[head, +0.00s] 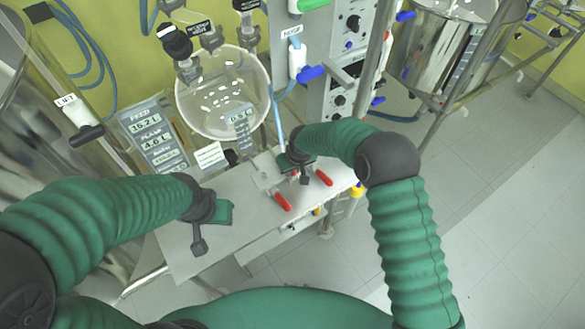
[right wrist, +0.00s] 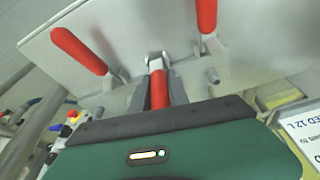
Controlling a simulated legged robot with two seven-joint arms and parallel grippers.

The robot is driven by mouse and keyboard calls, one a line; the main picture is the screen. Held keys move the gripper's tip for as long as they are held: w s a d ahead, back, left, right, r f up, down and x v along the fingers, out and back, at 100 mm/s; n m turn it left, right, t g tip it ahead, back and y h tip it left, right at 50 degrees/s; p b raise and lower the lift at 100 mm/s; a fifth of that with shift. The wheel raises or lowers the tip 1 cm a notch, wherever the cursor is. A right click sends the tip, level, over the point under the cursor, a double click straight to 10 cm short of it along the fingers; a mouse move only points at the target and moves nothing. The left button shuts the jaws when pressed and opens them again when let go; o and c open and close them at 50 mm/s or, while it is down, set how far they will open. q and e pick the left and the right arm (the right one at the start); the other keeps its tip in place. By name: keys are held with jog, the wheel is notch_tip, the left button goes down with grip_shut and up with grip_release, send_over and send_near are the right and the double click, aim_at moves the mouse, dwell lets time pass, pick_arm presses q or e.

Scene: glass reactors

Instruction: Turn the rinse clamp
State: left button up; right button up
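Two red clamp handles show on the grey bench in the head view, a left one (head: 283,201) and a right one (head: 323,178). In the right wrist view a third red handle (right wrist: 159,90) stands between the fingers of my right gripper (right wrist: 160,86), which look closed against its sides. The other two handles show beyond it, one at the left (right wrist: 78,50) and one at the right (right wrist: 207,15). I cannot read which one is the rinse clamp. My right gripper (head: 288,160) hides the third handle in the head view. My left gripper (head: 224,212) hovers over the bench's left part, its fingers unclear.
A round glass vessel (head: 205,95) stands behind the bench (head: 190,255). A display panel (head: 155,135) is left of it, and a control box (head: 350,45) with knobs is right of it. A metal-framed reactor stands at the right. Open tiled floor lies at the lower right.

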jog(key=o, duration=0.4)
jog(key=shift+w, duration=0.25)
jog(key=shift+o, duration=0.2)
jog(key=b+v, duration=0.1)
jog(key=v, duration=1.5)
jog(key=shift+s+r, duration=0.15)
jog(key=shift+r, duration=0.15)
jog(key=shift+a, duration=0.1)
jog(key=s+d+f+m+h, duration=0.1)
jog(key=s+d+m, duration=0.4)
jog(key=s+d, duration=1.5)
jog(key=shift+d+f+h, duration=0.25)
jog(key=shift+f+h, duration=0.05)
jog(key=shift+f, duration=0.55)
